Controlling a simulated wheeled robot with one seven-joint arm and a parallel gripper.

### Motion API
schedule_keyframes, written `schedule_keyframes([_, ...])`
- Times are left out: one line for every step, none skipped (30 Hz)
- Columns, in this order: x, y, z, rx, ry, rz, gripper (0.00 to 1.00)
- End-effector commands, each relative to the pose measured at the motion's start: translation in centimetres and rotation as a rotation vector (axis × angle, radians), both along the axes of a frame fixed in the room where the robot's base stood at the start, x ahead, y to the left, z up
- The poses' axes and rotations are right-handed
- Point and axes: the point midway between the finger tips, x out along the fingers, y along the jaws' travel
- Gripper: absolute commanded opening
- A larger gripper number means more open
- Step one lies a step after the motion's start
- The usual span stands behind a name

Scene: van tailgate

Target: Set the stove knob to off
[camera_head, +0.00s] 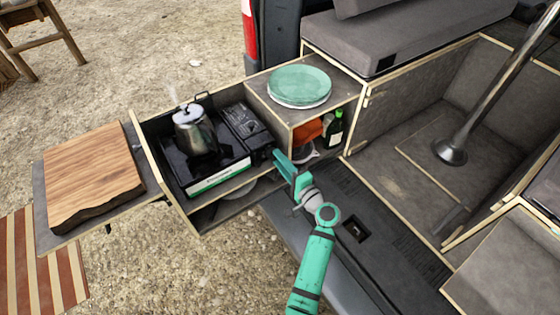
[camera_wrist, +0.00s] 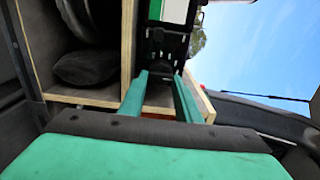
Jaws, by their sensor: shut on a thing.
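The camp stove (camera_head: 218,177) is black with a white and green front strip, and sits in the pulled-out drawer. Its dark control box (camera_head: 243,121) is at its right end. My gripper (camera_head: 279,158) reaches to the front of that end from the right. In the wrist view the stove (camera_wrist: 168,46) is straight ahead and the two green fingers of my gripper (camera_wrist: 164,78) point at it.
A steaming metal kettle (camera_head: 196,132) stands on the stove. A stack of green plates (camera_head: 299,87) is on the cabinet top; a green bottle (camera_head: 333,128) and an orange item (camera_head: 307,131) are on the shelf below. A wooden board (camera_head: 94,176) lies at the left.

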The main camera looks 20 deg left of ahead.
Motion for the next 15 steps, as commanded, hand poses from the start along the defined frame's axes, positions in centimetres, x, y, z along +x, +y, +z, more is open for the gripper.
schedule_keyframes([-0.01, 0.06, -0.02, 0.002, 0.003, 0.001, 0.08])
schedule_keyframes([-0.01, 0.06, -0.02, 0.003, 0.004, 0.001, 0.08])
schedule_keyframes([-0.01, 0.06, -0.02, 0.004, 0.005, 0.001, 0.08])
schedule_keyframes([-0.01, 0.06, -0.02, 0.004, 0.005, 0.001, 0.08])
schedule_keyframes([-0.01, 0.06, -0.02, 0.004, 0.005, 0.001, 0.08])
schedule_keyframes([-0.01, 0.06, -0.02, 0.004, 0.005, 0.001, 0.08])
schedule_keyframes([-0.01, 0.06, -0.02, 0.004, 0.005, 0.001, 0.08])
schedule_keyframes([-0.01, 0.06, -0.02, 0.004, 0.005, 0.001, 0.08])
schedule_keyframes([-0.01, 0.06, -0.02, 0.004, 0.005, 0.001, 0.08])
schedule_keyframes([-0.02, 0.06, -0.03, 0.004, 0.005, 0.001, 0.08])
schedule_keyframes([-0.02, 0.06, -0.03, 0.004, 0.005, 0.001, 0.08])
schedule_keyframes([-0.01, 0.06, -0.02, 0.004, 0.005, 0.001, 0.33])
schedule_keyframes([-0.01, 0.06, -0.02, 0.004, 0.005, 0.001, 0.40])
schedule_keyframes([-0.01, 0.06, -0.02, 0.004, 0.005, 0.001, 0.47])
schedule_keyframes([-0.01, 0.05, -0.02, 0.003, 0.004, 0.001, 0.49])
